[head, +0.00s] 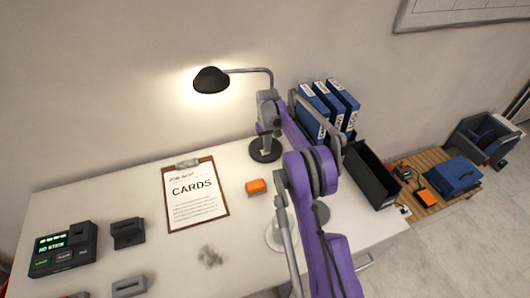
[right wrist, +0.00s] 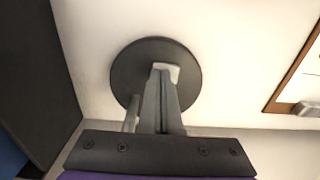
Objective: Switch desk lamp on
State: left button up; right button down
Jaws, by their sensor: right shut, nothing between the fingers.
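The desk lamp has a black shade (head: 212,80) on a grey arm, and a bright glow lies on the wall around it, so it is lit. Its round black base (head: 262,155) rests on the white desk and also shows in the right wrist view (right wrist: 190,80). My right gripper (head: 266,148) points down at the base, shut and empty. In the right wrist view its fingers (right wrist: 163,85) overlap the disc; a pale patch sits at their tips, and I cannot tell whether they touch the base. The lamp's post is largely hidden behind my purple arm. My left gripper is out of view.
Blue binders (head: 328,108) and a dark open bin (head: 370,175) stand right of the lamp. A clipboard (head: 195,228) marked CARDS, an orange block (head: 256,187) and a black device with a green display (head: 65,250) lie on the desk. Free desk shows left of the lamp.

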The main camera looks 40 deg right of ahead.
notch_tip(320, 180, up, 7)
jog(key=p, duration=0.3)
dwell(0.5)
dwell(0.4)
jog(key=s+a+r+n+t, duration=0.1)
jog(key=s+a+r, duration=0.5)
jog(key=a, duration=0.3)
jog(key=s+a+r+n+t, duration=0.1)
jog(key=s+a+r+t, duration=0.1)
jog(key=s+a+r, duration=0.55)
jog(key=s+a+f+t, duration=0.1)
jog(key=s+a+f, duration=0.2)
jog(key=s+a, duration=0.3)
jog(key=s+a+f+n+t, duration=0.1)
jog(key=s+a+f, duration=0.3)
jog(key=s+a, duration=0.3)
jog(key=s, duration=0.4)
jog(key=shift+s+n, duration=0.3)
jog(key=shift+s, duration=0.1)
